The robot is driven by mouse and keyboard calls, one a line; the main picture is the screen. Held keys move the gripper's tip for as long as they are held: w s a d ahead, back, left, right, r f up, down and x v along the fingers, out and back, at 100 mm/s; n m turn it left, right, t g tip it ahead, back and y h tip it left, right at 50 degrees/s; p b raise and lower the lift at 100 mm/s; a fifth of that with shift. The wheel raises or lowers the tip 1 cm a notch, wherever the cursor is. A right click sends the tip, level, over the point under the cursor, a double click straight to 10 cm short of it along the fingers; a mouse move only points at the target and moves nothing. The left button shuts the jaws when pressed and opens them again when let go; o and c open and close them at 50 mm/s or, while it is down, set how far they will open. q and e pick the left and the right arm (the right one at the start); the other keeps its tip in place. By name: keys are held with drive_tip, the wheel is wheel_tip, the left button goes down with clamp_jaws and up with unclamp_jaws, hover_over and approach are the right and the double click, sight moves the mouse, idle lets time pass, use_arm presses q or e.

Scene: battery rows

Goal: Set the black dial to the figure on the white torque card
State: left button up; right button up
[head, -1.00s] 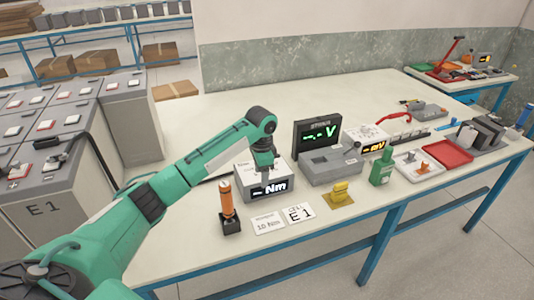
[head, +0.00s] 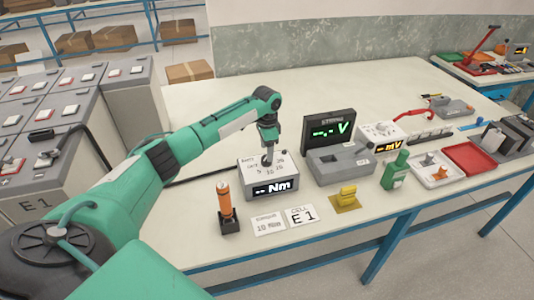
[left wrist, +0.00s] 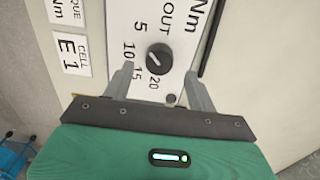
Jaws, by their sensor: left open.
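The black dial (left wrist: 158,57) sits on the white top of the torque box (head: 258,185), among the figures 5, 10, 15 and 20. Its pale mark points toward the side with 10 and 15; I cannot tell exactly which figure. The box display (head: 273,187) shows dashes and "Nm". The white torque card (head: 268,225) lies in front of the box and reads 10 Nm. My left gripper (head: 268,147) is above the dial. In the left wrist view its open fingers (left wrist: 159,72) stand apart, with the dial just beyond and between the tips. My right gripper is not in view.
The cell card (head: 301,215) reads E 1. The table behind the box is clear.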

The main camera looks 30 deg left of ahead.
use_arm(q)
wheel_tip(320, 180, down, 2)
drive_tip(key=shift+s+f, duration=0.1)
drive_tip(key=shift+s, duration=0.05)
drive_tip(key=shift+f, duration=0.7)
drive_tip(key=c, duration=1)
drive_tip(key=shift+r+p, duration=0.1)
drive_tip(key=shift+p, duration=0.3)
